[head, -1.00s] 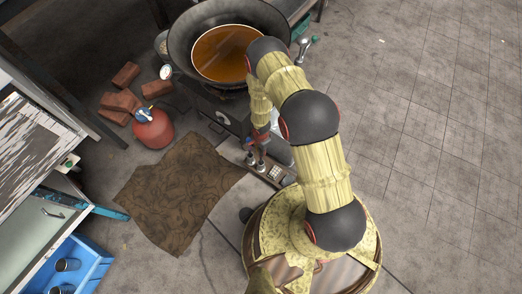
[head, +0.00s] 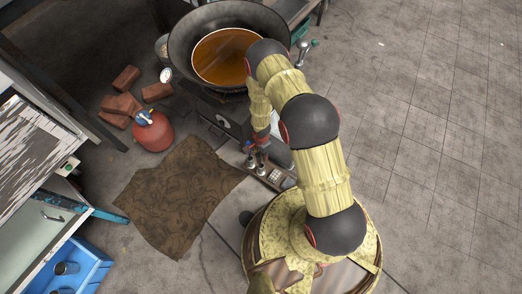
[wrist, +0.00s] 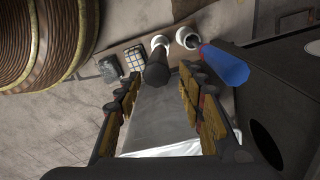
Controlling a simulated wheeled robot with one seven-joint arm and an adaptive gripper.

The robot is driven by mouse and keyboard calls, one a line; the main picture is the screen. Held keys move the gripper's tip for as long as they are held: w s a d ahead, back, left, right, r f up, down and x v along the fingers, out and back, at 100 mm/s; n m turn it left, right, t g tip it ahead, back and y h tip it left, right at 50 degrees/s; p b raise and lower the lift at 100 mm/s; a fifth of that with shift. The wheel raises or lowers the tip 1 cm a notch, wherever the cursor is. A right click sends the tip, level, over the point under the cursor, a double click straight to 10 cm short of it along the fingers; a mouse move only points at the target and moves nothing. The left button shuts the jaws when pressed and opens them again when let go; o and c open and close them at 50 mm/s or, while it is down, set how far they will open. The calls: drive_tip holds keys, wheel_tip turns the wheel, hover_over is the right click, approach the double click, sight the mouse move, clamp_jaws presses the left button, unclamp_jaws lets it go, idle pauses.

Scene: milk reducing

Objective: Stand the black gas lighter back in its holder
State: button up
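The black gas lighter (wrist: 157,68) shows in the wrist view as a dark cylinder pointing towards the camera. Its far end meets a white-rimmed cup (wrist: 160,41) of the holder, and it looks upright there. My gripper (wrist: 162,88) is open, one finger on each side of the lighter's near end, with gaps visible. A second white-rimmed cup (wrist: 187,36) is beside it, with a blue lighter (wrist: 225,66) close by. In the head view the holder (head: 262,170) is beside my base, and my arm hides most of the gripper.
A wok of orange-brown liquid (head: 222,57) stands beyond the holder on a dark stove body (wrist: 275,90). A red gas cylinder (head: 153,130), bricks (head: 127,77) and a brown mat (head: 180,195) lie to the left. The tiled floor on the right is mostly clear.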

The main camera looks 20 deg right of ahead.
wheel_tip(320, 180, up, 12)
drive_tip(key=shift+f, duration=0.25)
idle(0.3)
idle(0.4)
wheel_tip(320, 180, up, 9)
drive_tip(key=p, duration=0.9)
idle(0.5)
